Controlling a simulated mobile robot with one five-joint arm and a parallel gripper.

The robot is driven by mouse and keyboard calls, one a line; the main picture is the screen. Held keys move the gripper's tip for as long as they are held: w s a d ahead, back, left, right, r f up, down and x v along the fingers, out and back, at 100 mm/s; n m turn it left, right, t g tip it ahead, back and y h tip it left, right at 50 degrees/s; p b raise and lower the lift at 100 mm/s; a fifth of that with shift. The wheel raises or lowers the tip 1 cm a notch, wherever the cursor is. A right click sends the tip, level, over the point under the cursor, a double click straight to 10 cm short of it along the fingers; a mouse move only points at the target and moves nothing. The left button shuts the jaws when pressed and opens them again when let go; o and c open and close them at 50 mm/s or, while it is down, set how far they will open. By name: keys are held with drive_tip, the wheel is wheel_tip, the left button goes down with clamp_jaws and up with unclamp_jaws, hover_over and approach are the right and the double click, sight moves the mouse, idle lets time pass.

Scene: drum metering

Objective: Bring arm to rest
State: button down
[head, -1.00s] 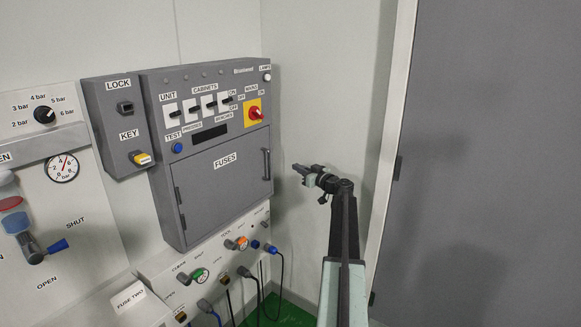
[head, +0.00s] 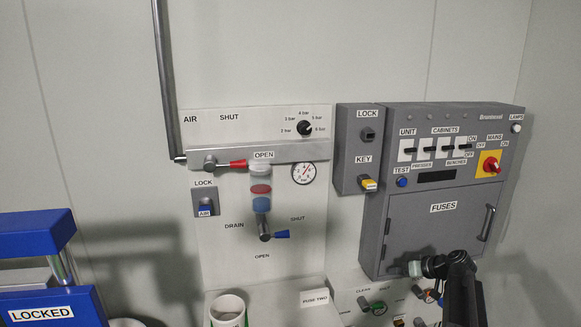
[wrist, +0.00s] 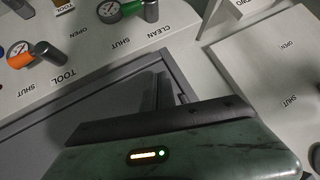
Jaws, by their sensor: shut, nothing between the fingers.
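My gripper (head: 416,268) shows in the head view at the lower right, with its fingers pointing left, shut and empty. It appears in front of the lower edge of the grey fuse cabinet (head: 405,235); I cannot tell the gap between them. My dark arm rises to it from the bottom edge. In the wrist view the fingers are not seen. A green and black part of my own arm fills the lower middle there, in front of the panel and its upside-down labels.
The air panel (head: 300,235) with its red-handled valve (head: 238,164) and gauge (head: 303,173) is left of the cabinet. A blue locked unit (head: 45,305) stands at the lower left. The wrist view shows an orange knob (wrist: 20,60) and a green knob (wrist: 132,8) close by.

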drive_tip(key=s+a+f+g+p, duration=0.1)
drive_tip(key=s+a+f+g, duration=0.1)
drive_tip(key=s+a, duration=0.35)
drive_tip(key=s+a+f+g, duration=0.2)
drive_tip(key=a, duration=0.7)
drive_tip(key=s+a+f+m+g+h+p, duration=0.1)
drive_tip(key=s+a+g+h, duration=0.3)
drive_tip(key=s+a, duration=0.4)
drive_tip(key=s+f+m+h, duration=0.1)
drive_tip(key=s, duration=0.5)
drive_tip(key=shift+a+g+h+p, duration=0.2)
drive_tip(key=shift+g+h+p, duration=0.1)
drive_tip(key=shift+g, duration=0.1)
